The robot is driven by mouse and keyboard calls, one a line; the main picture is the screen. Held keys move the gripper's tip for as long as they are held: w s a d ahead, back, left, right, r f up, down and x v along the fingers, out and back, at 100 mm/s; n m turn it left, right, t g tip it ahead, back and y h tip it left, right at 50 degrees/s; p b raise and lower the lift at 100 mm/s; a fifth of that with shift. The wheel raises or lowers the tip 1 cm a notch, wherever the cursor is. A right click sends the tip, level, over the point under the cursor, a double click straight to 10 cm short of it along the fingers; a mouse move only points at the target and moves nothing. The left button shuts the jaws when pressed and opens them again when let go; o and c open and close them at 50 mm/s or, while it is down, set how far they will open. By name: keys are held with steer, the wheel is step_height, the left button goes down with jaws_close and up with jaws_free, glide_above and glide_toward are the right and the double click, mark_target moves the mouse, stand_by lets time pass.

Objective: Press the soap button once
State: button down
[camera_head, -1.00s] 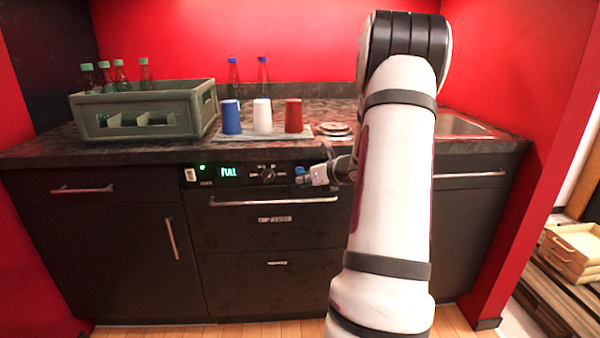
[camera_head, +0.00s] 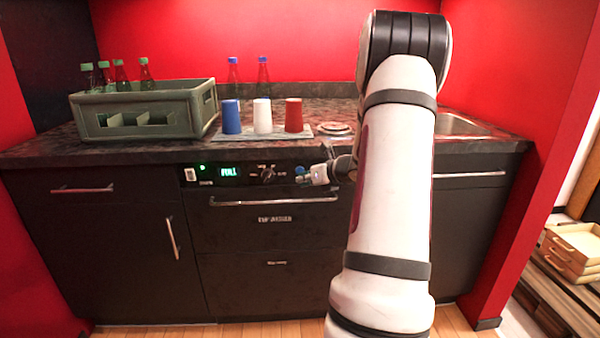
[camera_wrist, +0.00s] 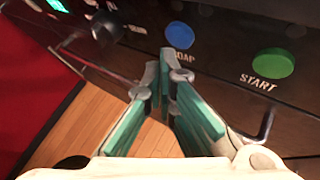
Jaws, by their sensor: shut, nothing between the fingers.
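The soap button is a round blue button (camera_wrist: 179,35) with the label SOAP below it, on the dark front panel in the wrist view. My gripper (camera_wrist: 166,56) is shut and empty, with its fingertips just below the blue button and partly over the label's left end. I cannot tell whether the tips touch the panel. In the head view, my gripper (camera_head: 312,173) is at the panel's right part, close to the blue button (camera_head: 300,171). A green START button (camera_wrist: 273,66) is to the right of the blue one in the wrist view.
A dark knob (camera_head: 267,174) and a lit display (camera_head: 229,171) reading FULL are further left on the panel. A metal handle (camera_head: 275,202) runs below. Cups, a grey crate (camera_head: 195,121) and bottles stand on the counter above.

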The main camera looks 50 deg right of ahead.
steer(key=shift+w+d, duration=0.25)
steer(key=shift+d, duration=0.05)
steer(key=shift+w+d, duration=0.25)
steer(key=shift+d, duration=0.05)
stand_by(0.8)
stand_by(0.3)
steer(key=shift+s+a, duration=0.55)
steer(key=shift+a, duration=0.05)
steer(key=shift+s+a+b, duration=0.75)
steer(key=shift+s+a, duration=0.85)
steer(key=shift+a, duration=0.3)
